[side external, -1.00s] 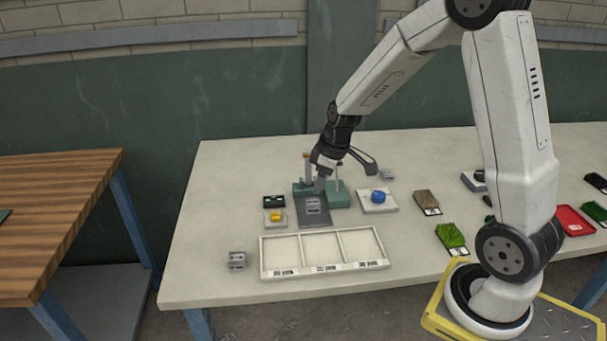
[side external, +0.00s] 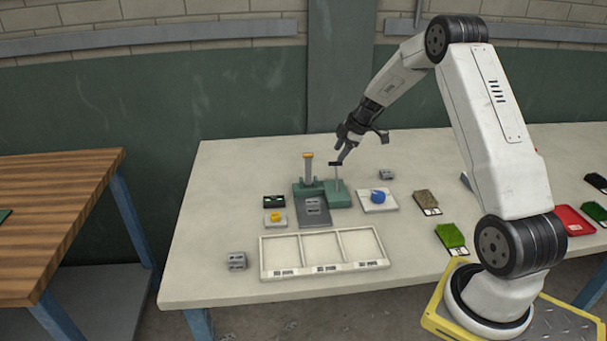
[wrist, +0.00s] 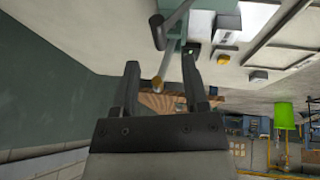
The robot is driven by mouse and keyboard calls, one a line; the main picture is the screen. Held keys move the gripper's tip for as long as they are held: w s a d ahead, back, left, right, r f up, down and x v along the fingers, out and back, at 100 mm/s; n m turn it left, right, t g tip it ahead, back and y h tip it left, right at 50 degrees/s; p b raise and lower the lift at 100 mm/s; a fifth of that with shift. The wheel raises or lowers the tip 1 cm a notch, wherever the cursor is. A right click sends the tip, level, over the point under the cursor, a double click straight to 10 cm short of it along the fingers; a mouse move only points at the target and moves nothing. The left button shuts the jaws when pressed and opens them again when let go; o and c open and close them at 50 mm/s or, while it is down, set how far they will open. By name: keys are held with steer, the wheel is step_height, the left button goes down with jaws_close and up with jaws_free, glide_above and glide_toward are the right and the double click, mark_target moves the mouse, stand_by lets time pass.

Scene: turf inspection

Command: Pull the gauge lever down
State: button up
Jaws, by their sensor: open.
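The gauge has a green base (side external: 339,200) with a grey plate (side external: 313,219) in front, on the pale table. A grey post with an orange top (side external: 308,166) stands at its left. The lever, a thin upright rod with a black crosswise handle (side external: 336,163), stands at its right. My gripper (side external: 342,153) is open and empty, close to the handle; contact cannot be told. In the wrist view, the black handle (wrist: 157,32) shows just beyond the open fingertips (wrist: 161,58). The orange top (wrist: 157,83) shows between the fingers in the picture.
A grey block lies on the gauge plate (side external: 313,205). A blue-knobbed pad (side external: 380,196) is to the right, with a small grey block (side external: 387,174) behind. A three-section tray (side external: 325,269) lies in front. Turf samples (side external: 451,235) lie farther right.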

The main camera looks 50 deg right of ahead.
mark_target(329, 165)
steer(key=shift+f, duration=0.1)
steer(key=shift+x, duration=3.85)
jaws_close()
